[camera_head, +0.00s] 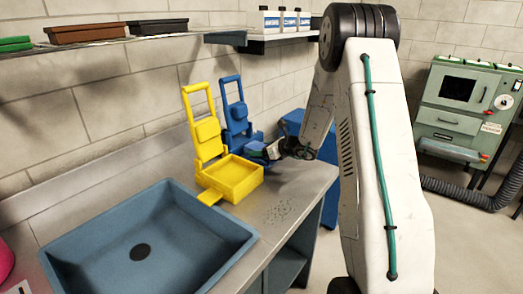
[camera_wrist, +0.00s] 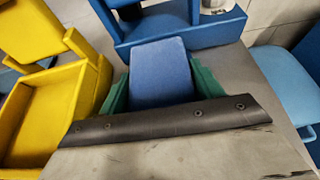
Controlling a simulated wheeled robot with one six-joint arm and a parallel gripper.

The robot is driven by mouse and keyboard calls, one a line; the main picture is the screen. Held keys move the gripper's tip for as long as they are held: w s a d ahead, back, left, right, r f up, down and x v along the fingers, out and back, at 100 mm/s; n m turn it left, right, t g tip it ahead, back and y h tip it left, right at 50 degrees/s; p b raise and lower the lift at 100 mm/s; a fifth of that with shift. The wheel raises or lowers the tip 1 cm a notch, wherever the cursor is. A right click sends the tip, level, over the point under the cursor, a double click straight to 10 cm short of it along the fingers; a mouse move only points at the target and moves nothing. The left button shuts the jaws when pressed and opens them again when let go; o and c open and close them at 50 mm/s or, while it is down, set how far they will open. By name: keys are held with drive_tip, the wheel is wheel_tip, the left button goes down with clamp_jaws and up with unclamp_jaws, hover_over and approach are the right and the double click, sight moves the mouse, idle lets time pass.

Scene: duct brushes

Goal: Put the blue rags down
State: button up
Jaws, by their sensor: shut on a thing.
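My gripper (camera_head: 277,150) is above the counter at the open front of the blue holder (camera_head: 236,118). In the wrist view its green fingertips (camera_wrist: 161,90) are shut on the blue rags (camera_wrist: 160,72), which look like a flat folded block. The rags point toward the tray of the blue holder, which shows at the top of the wrist view (camera_wrist: 185,32). I cannot tell whether the rags touch the holder. In the head view my gripper and arm hide most of the rags.
A yellow holder (camera_head: 228,178) with a tall back stands just left of the blue one. A blue sink basin (camera_head: 105,262) takes up the counter's left front. A blue cabinet (camera_head: 328,165) stands beyond the counter's end. A wall shelf (camera_head: 262,41) hangs above. The counter's front right is clear.

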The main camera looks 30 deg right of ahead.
drive_tip(key=shift+f, duration=0.15)
drive_tip(key=o, duration=1.1)
drive_tip(key=shift+s+d+r, duration=0.15)
drive_tip(key=shift+s+r, duration=0.15)
drive_tip(key=v, duration=1.1)
drive_tip(key=s+a+r+n+g+y, duration=0.1)
drive_tip(key=s+a+r+n+g, duration=0.1)
drive_tip(key=s+a+r+n, duration=0.45)
drive_tip(key=s+a+r+n+g+y, duration=0.1)
drive_tip(key=a+n+g+y, duration=0.2)
drive_tip(key=a, duration=0.7)
drive_tip(key=s+a+r+n+g, duration=0.2)
drive_tip(key=s+a+r+n, duration=0.2)
drive_tip(key=a+n, duration=0.35)
drive_tip(key=s+a+r+n+g+h, duration=0.1)
drive_tip(key=s+a+n+g, duration=0.1)
drive_tip(key=s+a+n, duration=0.3)
drive_tip(key=s+r+n+g+h, duration=0.1)
drive_tip(key=s+n+g+h, duration=0.1)
drive_tip(key=s, duration=0.6)
drive_tip(key=s+d+n+h, duration=0.3)
drive_tip(key=s+n+h, duration=0.2)
drive_tip(key=s+n, duration=0.3)
drive_tip(key=s, duration=0.2)
drive_tip(key=shift+s+h, duration=0.3)
drive_tip(key=shift+s, duration=0.1)
